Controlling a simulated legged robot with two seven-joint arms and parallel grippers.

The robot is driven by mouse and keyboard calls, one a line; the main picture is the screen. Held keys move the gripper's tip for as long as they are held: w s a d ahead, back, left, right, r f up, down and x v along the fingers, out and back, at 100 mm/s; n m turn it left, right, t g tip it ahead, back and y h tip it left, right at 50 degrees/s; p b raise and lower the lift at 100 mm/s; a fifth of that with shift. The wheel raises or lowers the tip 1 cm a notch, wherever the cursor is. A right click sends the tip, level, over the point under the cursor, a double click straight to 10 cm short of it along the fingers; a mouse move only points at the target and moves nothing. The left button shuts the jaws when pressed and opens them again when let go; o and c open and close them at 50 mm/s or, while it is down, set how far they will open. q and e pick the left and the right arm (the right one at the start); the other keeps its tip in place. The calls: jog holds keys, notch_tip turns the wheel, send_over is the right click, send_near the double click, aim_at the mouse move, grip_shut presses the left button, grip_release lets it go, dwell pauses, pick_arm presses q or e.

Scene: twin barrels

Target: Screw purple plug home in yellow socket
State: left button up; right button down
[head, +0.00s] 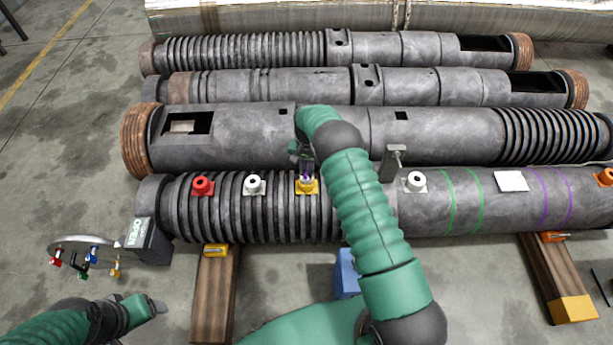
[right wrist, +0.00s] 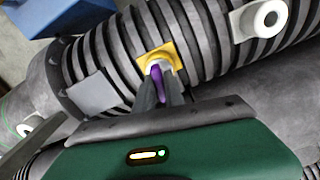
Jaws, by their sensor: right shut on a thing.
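The yellow socket (head: 307,187) sits on the ribbed part of the nearest barrel, between a white socket and my right arm. It also shows in the right wrist view (right wrist: 151,54). The purple plug (right wrist: 160,84) is at the mouth of the yellow socket, between my right fingertips. My right gripper (head: 306,173) is shut on the purple plug; in the right wrist view its fingers (right wrist: 160,95) point at the socket. How deep the plug sits is hidden by the fingers. My left gripper (head: 150,305) is at the lower left, away from the barrels; its jaw state is unclear.
A red socket (head: 203,186), a white socket (head: 254,184) and another white socket (head: 415,181) stand on the same barrel. A round rack (head: 85,243) with several coloured plugs is at left beside a dark box (head: 148,242). Wooden beams (head: 212,295) lie below the barrel.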

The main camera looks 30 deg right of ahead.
jog(key=c, duration=1.3)
grip_release()
jog(key=shift+c, duration=0.2)
notch_tip(320, 180, up, 7)
jog(key=p, duration=0.5)
jog(key=shift+r, duration=0.1)
